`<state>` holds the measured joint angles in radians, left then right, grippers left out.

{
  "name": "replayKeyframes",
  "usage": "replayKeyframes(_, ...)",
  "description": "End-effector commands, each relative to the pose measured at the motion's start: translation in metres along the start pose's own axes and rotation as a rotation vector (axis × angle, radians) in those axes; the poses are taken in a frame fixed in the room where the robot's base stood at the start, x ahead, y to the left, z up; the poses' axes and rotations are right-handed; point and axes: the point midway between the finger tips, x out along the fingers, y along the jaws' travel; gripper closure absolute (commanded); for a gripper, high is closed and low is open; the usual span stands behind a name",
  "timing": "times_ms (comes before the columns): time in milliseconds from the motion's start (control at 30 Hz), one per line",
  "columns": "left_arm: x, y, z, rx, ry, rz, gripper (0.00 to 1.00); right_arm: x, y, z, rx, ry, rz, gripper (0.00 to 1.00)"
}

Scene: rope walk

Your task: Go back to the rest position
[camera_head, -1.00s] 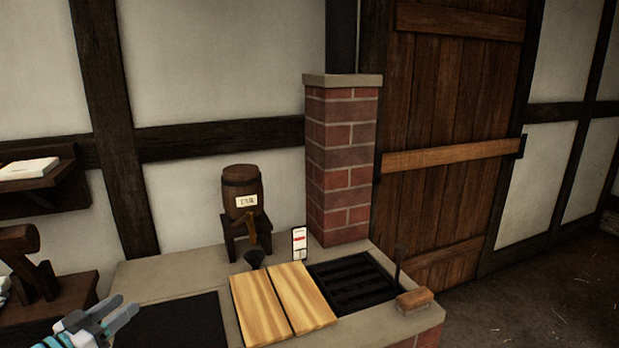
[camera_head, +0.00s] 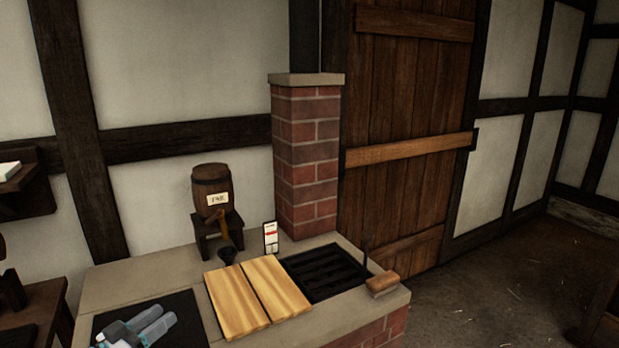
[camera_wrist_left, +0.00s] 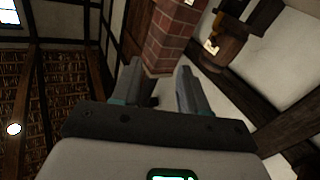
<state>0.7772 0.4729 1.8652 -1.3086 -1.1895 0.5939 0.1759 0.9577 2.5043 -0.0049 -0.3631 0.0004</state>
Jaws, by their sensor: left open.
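My left gripper (camera_head: 150,324) shows at the bottom left of the head view, in front of or above the black plate (camera_head: 185,312) on the counter. Its grey fingers are apart and nothing is between them. In the left wrist view the two fingers (camera_wrist_left: 158,90) are spread, with the brick pillar and wall beyond them. My right gripper is in neither view.
A stone-topped brick counter (camera_head: 130,282) carries two wooden boards (camera_head: 257,296), a black grate (camera_head: 325,272), a brick pillar (camera_head: 306,160) and a small wooden block (camera_head: 382,284). A labelled barrel (camera_head: 212,190) stands on a stand behind. Open floor (camera_head: 490,290) lies at right.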

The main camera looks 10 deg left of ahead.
Motion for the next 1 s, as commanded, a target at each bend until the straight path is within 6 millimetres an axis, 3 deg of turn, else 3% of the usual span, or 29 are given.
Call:
replayKeyframes(167, 0.054, 0.065, 0.060, -0.195, -0.056, 0.066, 0.56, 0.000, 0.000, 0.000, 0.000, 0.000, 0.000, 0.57)
replayKeyframes(233, 0.073, 0.101, 0.097, -0.289, -0.122, 0.067, 0.56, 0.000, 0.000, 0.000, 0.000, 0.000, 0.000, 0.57)
replayKeyframes(300, 0.085, 0.140, 0.141, -0.378, -0.222, 0.051, 0.56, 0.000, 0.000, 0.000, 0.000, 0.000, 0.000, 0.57)
replayKeyframes(400, 0.080, 0.194, 0.207, -0.472, -0.410, 0.007, 0.56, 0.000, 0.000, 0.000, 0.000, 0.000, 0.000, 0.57)
replayKeyframes(467, 0.066, 0.224, 0.245, -0.509, -0.543, -0.028, 0.56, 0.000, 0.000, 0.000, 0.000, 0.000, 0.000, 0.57)
replayKeyframes(567, 0.023, 0.268, 0.302, -0.547, -0.787, -0.093, 0.56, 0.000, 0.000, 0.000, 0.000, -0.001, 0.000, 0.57)
replayKeyframes(700, -0.057, 0.303, 0.354, -0.570, -1.115, -0.199, 0.56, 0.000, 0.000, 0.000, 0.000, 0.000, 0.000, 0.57)
replayKeyframes(833, -0.117, 0.313, 0.368, -0.588, -1.329, -0.283, 0.56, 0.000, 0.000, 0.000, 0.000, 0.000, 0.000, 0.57)
replayKeyframes(900, -0.136, 0.317, 0.370, -0.587, -1.408, -0.298, 0.56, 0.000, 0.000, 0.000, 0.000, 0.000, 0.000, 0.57)
replayKeyframes(1000, -0.144, 0.319, 0.371, -0.559, -1.457, -0.268, 0.56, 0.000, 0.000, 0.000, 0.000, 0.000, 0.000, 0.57)
